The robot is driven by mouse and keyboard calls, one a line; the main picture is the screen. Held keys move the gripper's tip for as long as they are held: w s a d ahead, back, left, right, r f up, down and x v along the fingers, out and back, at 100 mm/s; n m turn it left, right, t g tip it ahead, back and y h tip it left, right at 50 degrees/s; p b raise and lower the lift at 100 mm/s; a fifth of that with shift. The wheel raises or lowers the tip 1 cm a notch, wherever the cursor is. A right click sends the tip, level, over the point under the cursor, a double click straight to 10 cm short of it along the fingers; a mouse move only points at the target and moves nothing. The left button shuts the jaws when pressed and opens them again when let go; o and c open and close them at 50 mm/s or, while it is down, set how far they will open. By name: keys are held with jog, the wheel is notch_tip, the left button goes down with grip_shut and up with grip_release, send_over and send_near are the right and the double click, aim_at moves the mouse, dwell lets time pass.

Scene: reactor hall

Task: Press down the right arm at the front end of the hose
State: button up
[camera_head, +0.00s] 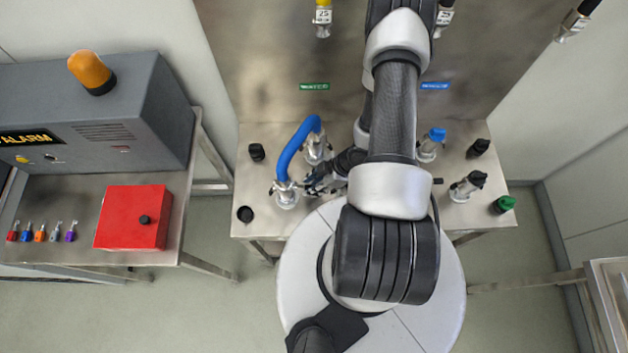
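The blue hose (298,143) arches between two metal fittings on the steel table. Its back end meets a fitting (317,150), and its front end sits on a fitting (286,195) near the table's front edge. A small lever arm shows on the left of the front end. The right arm at the front end is small and partly hidden by my gripper. My gripper (314,182) is just right of the front end, low over the table, pointing left. I cannot tell whether it touches the right arm or how far its fingers are apart.
Other fittings with a blue cap (437,134) and a dark top (474,179) stand on the table (255,199) to the right. Loose black caps (257,152) and a green cap (503,204) lie nearby. A grey alarm box (150,105) and red box (125,228) stand left.

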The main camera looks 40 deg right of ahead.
jog(key=shift+o, duration=0.8)
jog(key=v, duration=1.2)
